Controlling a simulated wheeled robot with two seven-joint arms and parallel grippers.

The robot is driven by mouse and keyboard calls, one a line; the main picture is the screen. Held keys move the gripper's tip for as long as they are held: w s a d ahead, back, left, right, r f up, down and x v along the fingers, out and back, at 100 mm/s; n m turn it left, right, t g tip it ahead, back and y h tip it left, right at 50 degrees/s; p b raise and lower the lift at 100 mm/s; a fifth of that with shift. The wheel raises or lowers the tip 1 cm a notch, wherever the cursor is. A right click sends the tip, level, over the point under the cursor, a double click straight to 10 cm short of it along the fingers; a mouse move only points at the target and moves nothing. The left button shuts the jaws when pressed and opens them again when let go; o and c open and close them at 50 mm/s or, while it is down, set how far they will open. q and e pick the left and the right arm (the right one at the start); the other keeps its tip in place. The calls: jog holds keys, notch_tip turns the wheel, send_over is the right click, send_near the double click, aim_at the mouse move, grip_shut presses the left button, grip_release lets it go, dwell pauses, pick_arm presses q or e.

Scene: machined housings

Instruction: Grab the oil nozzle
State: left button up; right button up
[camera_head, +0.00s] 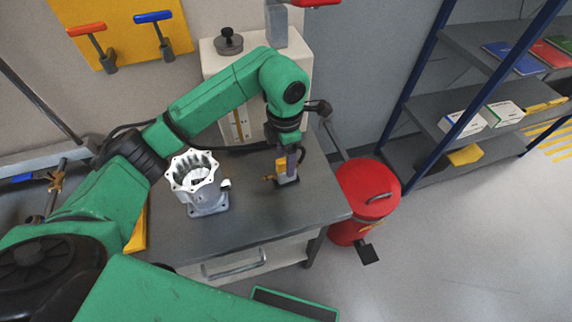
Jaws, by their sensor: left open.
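My left arm reaches in from the left over the grey workbench (265,215), with its wrist bent down. My left gripper (288,158) points down near the bench's right part and is open. Right at its fingers is a small upright device with a yellow part (281,165), a brass-coloured tip pointing left (268,178) and a grey foot (289,182); this looks like the oil nozzle. The gripper overlaps its upper part, so I cannot tell whether the fingers touch it. My right gripper is not in view.
A silvery machined housing (207,200) with a toothed open rim stands left of the nozzle. Behind is a pale cabinet (220,62). A red bin (367,195) stands beside the bench's right edge. A blue-framed shelf (440,105) is at right. Bench front is clear.

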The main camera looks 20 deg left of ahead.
aim_at(280, 172)
pick_arm(q)
jog(key=f+p, duration=0.2)
jog(key=f, duration=0.4)
jog(key=shift+w+p, duration=0.2)
jog(key=shift+p, duration=0.15)
jog(key=shift+f, duration=0.35)
jog(key=shift+s, duration=0.15)
pick_arm(e)
jog(key=r, duration=0.1)
jog(key=w+r, duration=0.1)
jog(key=r, duration=0.1)
jog(key=shift+w+a, duration=0.15)
jog(key=shift+w, duration=0.1)
pick_arm(q)
grip_shut()
pick_arm(e)
jog(key=shift+s, duration=0.1)
